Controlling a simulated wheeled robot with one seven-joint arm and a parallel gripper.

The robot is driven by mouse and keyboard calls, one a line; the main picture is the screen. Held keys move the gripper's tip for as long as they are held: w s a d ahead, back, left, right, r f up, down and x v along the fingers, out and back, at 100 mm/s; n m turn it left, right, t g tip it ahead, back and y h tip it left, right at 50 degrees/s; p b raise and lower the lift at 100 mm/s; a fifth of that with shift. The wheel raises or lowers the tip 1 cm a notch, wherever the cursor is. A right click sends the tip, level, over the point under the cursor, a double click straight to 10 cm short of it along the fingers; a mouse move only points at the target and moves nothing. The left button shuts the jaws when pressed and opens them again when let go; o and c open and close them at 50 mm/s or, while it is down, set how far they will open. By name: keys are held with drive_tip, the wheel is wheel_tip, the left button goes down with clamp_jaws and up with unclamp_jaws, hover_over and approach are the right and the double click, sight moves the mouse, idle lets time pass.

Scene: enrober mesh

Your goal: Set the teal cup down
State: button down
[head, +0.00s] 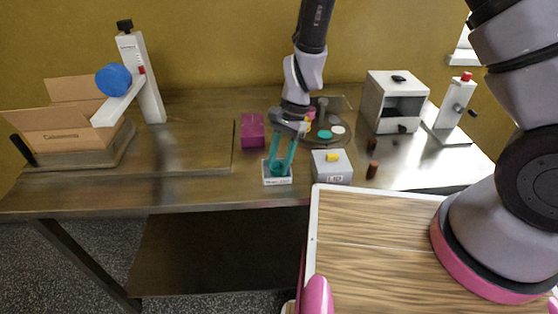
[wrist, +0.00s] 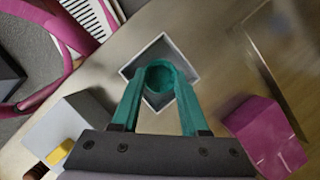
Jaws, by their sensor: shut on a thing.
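The teal cup (head: 279,169) is between the fingertips of my gripper (head: 280,161), low over a small white-edged square pad (head: 279,182) with a label on its front. In the wrist view the round cup (wrist: 160,76) sits between the two teal fingers of my gripper (wrist: 160,88), which are shut on it. The cup looks upright, its opening facing the camera. The square pad (wrist: 189,66) shows around it with a grey inside. I cannot tell whether the cup's base touches the pad.
A magenta block (head: 252,130) stands left of the pad; a grey box marked LID (head: 332,167) with a yellow knob stands close on the right. A round tray (head: 327,139) with coloured discs is behind. Bare metal table (head: 190,187) lies at the left.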

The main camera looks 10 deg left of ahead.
drive_tip(key=shift+f, duration=0.1)
drive_tip(key=c, duration=0.7)
unclamp_jaws()
drive_tip(key=w+d+r+t+y, duration=0.1)
drive_tip(key=w+d+r+t, duration=0.15)
drive_tip(key=d+r, duration=0.55)
drive_tip(key=w+d+r+n+t, duration=0.1)
drive_tip(key=w+d+r, duration=0.25)
drive_tip(key=r, duration=0.85)
drive_tip(key=w+d+r+t+y, duration=0.1)
drive_tip(key=w+d+r, duration=0.1)
drive_tip(key=d+r, duration=0.6)
drive_tip(key=s+d+r+t+h, duration=0.1)
drive_tip(key=s+d+r+t, duration=0.2)
drive_tip(key=d+r, duration=0.3)
drive_tip(key=s+d+r+n+t+h, duration=0.1)
drive_tip(key=s+d+r+t, duration=0.2)
drive_tip(key=s+d+r, duration=0.2)
drive_tip(key=d+r, duration=0.1)
drive_tip(key=d, duration=0.2)
drive_tip(key=shift+r, duration=0.35)
